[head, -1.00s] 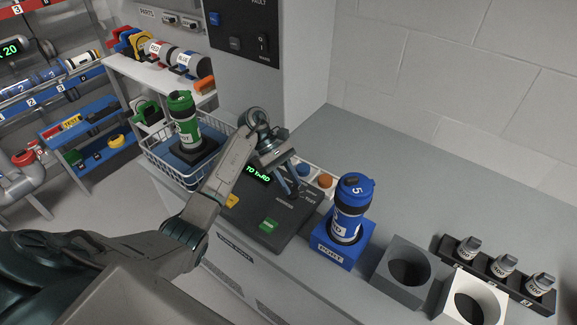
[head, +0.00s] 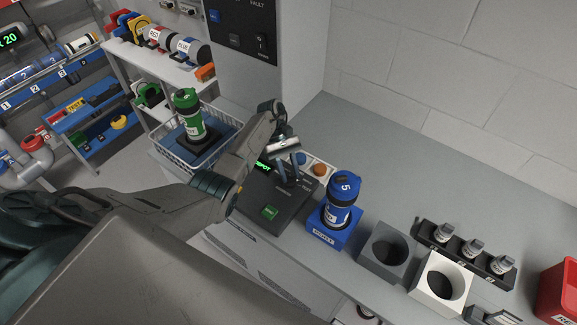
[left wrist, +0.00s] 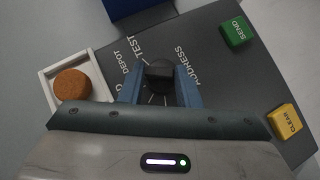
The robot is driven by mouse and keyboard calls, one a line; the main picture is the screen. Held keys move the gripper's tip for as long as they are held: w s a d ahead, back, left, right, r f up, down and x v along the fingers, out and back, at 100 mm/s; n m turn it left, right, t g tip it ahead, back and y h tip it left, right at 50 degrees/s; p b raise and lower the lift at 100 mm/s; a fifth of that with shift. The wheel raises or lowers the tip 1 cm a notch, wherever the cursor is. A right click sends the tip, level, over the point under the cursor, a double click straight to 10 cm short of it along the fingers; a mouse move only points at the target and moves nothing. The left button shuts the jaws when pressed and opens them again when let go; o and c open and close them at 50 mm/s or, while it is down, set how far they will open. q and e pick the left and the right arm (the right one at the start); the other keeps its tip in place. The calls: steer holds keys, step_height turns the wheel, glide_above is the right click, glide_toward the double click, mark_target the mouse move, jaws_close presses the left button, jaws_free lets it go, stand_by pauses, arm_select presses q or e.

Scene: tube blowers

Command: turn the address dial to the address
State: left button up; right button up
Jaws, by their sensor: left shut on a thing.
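The address dial (left wrist: 160,73) is a black knob on the dark console, between the printed words ADDRESS, TEST and DEPOT. My left gripper (left wrist: 160,84) has its blue fingers on both sides of the dial and is shut on it. In the head view the left gripper (head: 293,178) points down at the console (head: 250,212), and the dial is hidden by the fingers. The console's green display (head: 263,166) is partly covered by my arm; its visible letters end in "POT". My right gripper is not in view.
A blue canister (head: 342,192) stands in a blue holder right of the console. A green canister (head: 189,113) stands in a white basket. A red bin (head: 556,290) is at right.

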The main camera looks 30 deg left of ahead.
arm_select(q)
steer(key=shift+w+d+m+g+p, duration=0.1)
steer(key=shift+m+g+p, duration=0.2)
steer(key=shift+m, duration=0.2)
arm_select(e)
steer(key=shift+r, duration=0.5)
arm_select(q)
steer(key=o, duration=1)
steer(key=shift+c, duration=0.2)
